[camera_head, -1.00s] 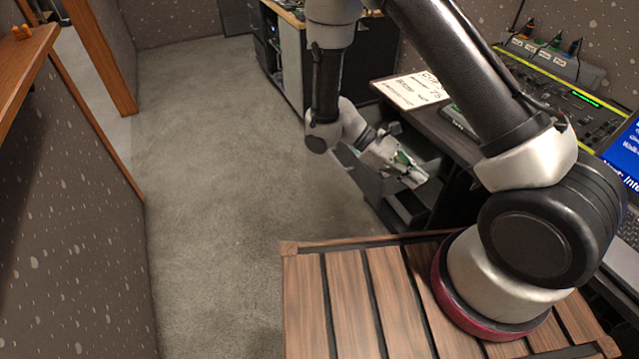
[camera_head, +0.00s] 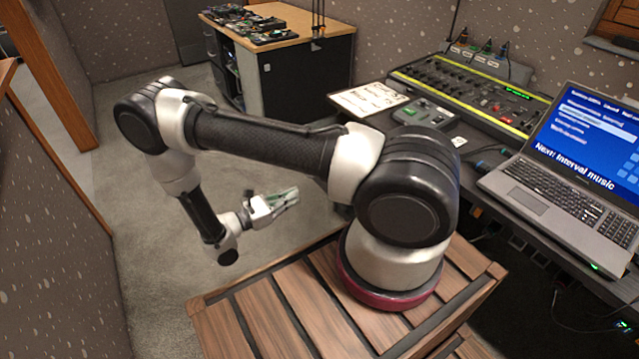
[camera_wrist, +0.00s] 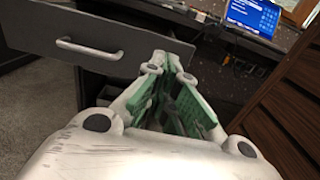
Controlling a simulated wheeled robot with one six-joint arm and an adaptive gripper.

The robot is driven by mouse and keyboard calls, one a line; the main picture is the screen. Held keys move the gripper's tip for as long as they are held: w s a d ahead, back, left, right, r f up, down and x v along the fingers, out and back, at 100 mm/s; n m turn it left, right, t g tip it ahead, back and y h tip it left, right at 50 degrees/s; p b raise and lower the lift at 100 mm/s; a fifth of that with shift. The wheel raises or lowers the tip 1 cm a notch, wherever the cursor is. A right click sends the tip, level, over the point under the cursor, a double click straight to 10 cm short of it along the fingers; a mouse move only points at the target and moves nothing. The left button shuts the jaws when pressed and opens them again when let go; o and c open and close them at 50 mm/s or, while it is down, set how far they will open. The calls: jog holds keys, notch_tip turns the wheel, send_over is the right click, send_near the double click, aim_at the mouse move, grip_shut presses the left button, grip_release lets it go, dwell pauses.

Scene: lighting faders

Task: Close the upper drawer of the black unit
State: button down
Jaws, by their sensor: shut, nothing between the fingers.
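In the wrist view, a dark grey drawer front (camera_wrist: 125,50) with a pale bar handle (camera_wrist: 88,48) spans the upper left. It appears pulled out, with dark space below it. I take it as the upper drawer of the black unit; most of the unit is out of that view. In the head view my arm and the desk hide this drawer. My gripper (camera_wrist: 172,62), with green inner pads, is shut and empty. Its tips overlap the drawer front's right end in the wrist view; I cannot tell if they touch. My gripper (camera_head: 292,196) also shows in the head view, left of the desk.
A wood-topped dark cabinet (camera_head: 310,80) stands at the back. Carpet (camera_head: 110,185) is clear at the left.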

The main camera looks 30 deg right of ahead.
jog(key=d, duration=1.2)
jog(key=shift+w+d, duration=0.15)
jog(key=shift+d, duration=0.1)
